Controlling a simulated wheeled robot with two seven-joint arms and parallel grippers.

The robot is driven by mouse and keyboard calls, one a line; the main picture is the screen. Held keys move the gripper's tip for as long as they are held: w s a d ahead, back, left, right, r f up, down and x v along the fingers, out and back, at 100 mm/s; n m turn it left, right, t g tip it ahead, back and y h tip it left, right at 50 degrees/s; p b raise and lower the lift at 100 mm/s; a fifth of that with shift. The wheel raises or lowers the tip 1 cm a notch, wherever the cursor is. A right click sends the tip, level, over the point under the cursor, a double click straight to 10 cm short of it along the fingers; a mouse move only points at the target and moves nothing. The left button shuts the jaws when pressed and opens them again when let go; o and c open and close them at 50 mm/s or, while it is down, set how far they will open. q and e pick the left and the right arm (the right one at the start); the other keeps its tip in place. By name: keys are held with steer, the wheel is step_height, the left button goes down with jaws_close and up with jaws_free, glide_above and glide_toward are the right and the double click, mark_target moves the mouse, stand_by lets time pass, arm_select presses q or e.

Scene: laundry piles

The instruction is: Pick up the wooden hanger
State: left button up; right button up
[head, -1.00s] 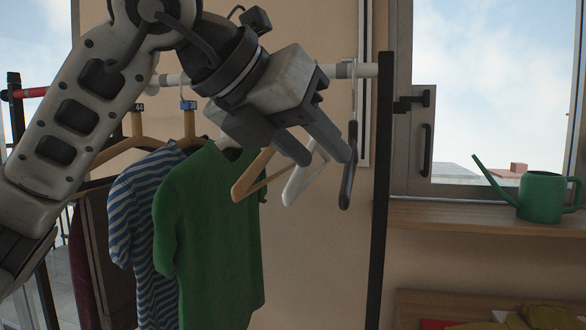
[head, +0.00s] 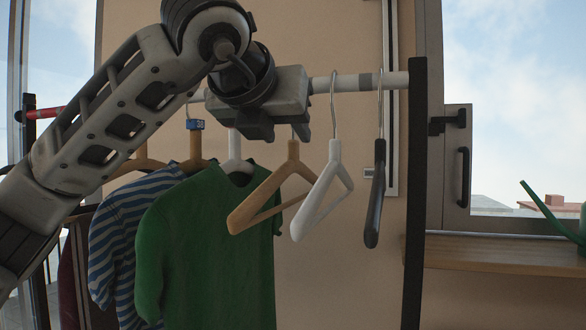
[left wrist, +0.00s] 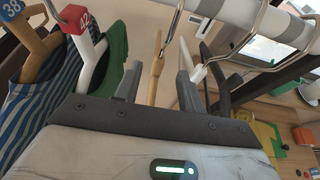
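The empty wooden hanger (head: 262,205) hangs from the rail, just right of the green shirt; it also shows in the left wrist view (left wrist: 156,72). My left gripper (head: 280,132) is at the height of the hanger's neck, below the rail. In the left wrist view my left gripper (left wrist: 158,88) is open, with the wooden hanger between its two fingers and a gap on both sides. The head view hides the hanger's hook behind the gripper. My right gripper is not in view.
A white hanger (head: 322,200) and a black hanger (head: 375,195) hang close on the right. The green shirt (head: 210,250) and striped shirt (head: 115,230) hang on the left. The rail (head: 350,83) ends at a dark post (head: 415,200). A window ledge (head: 500,256) lies beyond.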

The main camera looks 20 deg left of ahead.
mark_target(291, 143)
arm_select(q)
steer(key=shift+x, duration=2.7)
jaws_close()
